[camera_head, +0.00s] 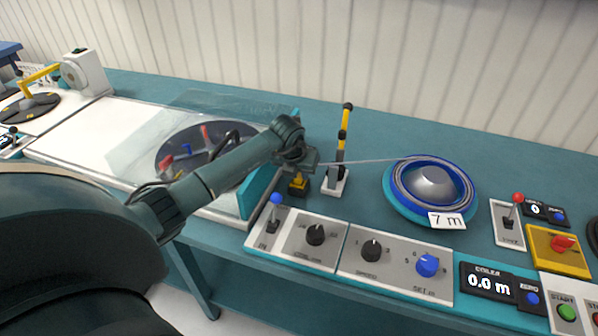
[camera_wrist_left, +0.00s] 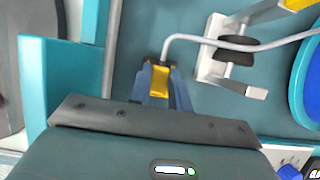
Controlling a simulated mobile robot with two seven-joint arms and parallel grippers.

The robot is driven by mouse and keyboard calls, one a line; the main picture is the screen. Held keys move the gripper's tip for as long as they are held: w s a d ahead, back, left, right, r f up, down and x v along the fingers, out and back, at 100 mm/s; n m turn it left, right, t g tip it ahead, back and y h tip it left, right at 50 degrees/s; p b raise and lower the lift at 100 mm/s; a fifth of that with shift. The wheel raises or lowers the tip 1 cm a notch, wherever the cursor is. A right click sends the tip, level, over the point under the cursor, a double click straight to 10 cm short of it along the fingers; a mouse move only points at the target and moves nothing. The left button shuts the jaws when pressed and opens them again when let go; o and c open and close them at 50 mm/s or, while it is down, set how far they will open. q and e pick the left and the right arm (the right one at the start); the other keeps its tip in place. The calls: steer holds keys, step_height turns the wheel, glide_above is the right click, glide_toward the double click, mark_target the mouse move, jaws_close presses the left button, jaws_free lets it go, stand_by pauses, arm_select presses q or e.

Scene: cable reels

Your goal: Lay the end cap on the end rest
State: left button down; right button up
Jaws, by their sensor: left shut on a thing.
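My left gripper (camera_head: 298,168) is shut on the yellow end cap (camera_wrist_left: 160,80) of a grey cable. The cap shows between the fingertips in the left wrist view (camera_wrist_left: 162,92). The cable (camera_wrist_left: 195,38) bends at the cap and runs right, past a white-based stand, to the blue reel (camera_head: 400,205). A yellow and black piece (camera_head: 298,186) shows directly under the gripper in the head view. I cannot tell whether it is the end rest or part of what I hold, nor whether anything touches. My right gripper is not in view.
The stand (camera_head: 335,183) with an upright yellow and black lever is close right of my gripper. A clear cover (camera_head: 180,125) over a dark disc is left. Control panels (camera_head: 400,268) with knobs line the front edge. Teal tabletop behind the stand is clear.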

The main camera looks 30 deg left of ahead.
arm_select(q)
steer(key=c, duration=1.2)
jaws_free()
steer(key=shift+f, duration=0.1)
steer(key=shift+c, duration=0.2)
steer(key=o, duration=0.3)
steer(key=shift+o, duration=0.2)
steer(key=shift+r, duration=0.25)
steer(key=shift+r+p, duration=0.4)
steer(key=shift+p, duration=0.05)
steer(key=shift+r+p, duration=0.3)
steer(key=shift+r, duration=0.1)
